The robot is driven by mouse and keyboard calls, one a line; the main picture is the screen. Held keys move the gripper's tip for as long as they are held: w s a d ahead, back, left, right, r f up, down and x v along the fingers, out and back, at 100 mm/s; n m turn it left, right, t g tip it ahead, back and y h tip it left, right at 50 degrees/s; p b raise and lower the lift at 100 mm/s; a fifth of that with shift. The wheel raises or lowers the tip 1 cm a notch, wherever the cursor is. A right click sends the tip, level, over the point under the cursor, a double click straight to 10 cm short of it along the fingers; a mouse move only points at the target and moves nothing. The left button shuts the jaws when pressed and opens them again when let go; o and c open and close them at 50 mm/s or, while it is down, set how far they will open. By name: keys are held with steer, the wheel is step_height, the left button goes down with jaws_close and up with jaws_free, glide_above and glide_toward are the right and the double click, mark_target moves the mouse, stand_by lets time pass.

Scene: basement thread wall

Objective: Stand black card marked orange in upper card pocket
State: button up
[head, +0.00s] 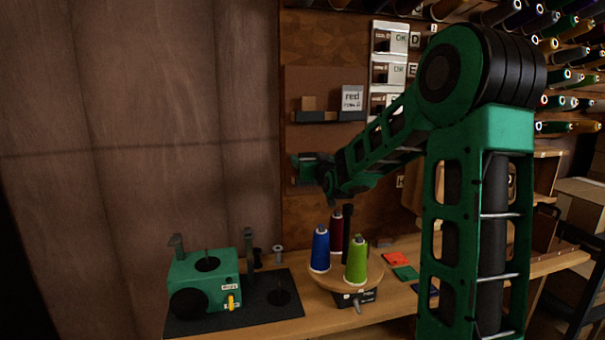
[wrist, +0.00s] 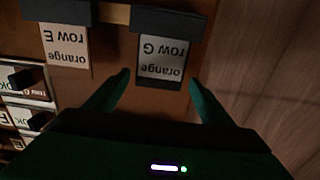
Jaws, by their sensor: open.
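A black card with a light label reading "orange row G" (wrist: 160,62) stands in a dark pocket (wrist: 168,20), upside down in the wrist view. My gripper (wrist: 158,77) is open, with one finger either side of this card, apparently not gripping it. A second card, reading "orange row E" (wrist: 66,52), stands in the neighbouring pocket (wrist: 60,10). In the head view my gripper (head: 302,168) is at the board, below the upper card pocket (head: 310,117). A grey card reading "red" (head: 352,97) stands at that pocket's right. My arm hides the lower pocket area.
Thread spools fill the upper right wall.

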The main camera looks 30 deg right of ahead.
steer(key=c, duration=0.7)
steer(key=shift+c, duration=0.2)
steer(key=shift+r, duration=0.15)
steer(key=shift+s+r, duration=0.2)
steer(key=shift+r, duration=2.2)
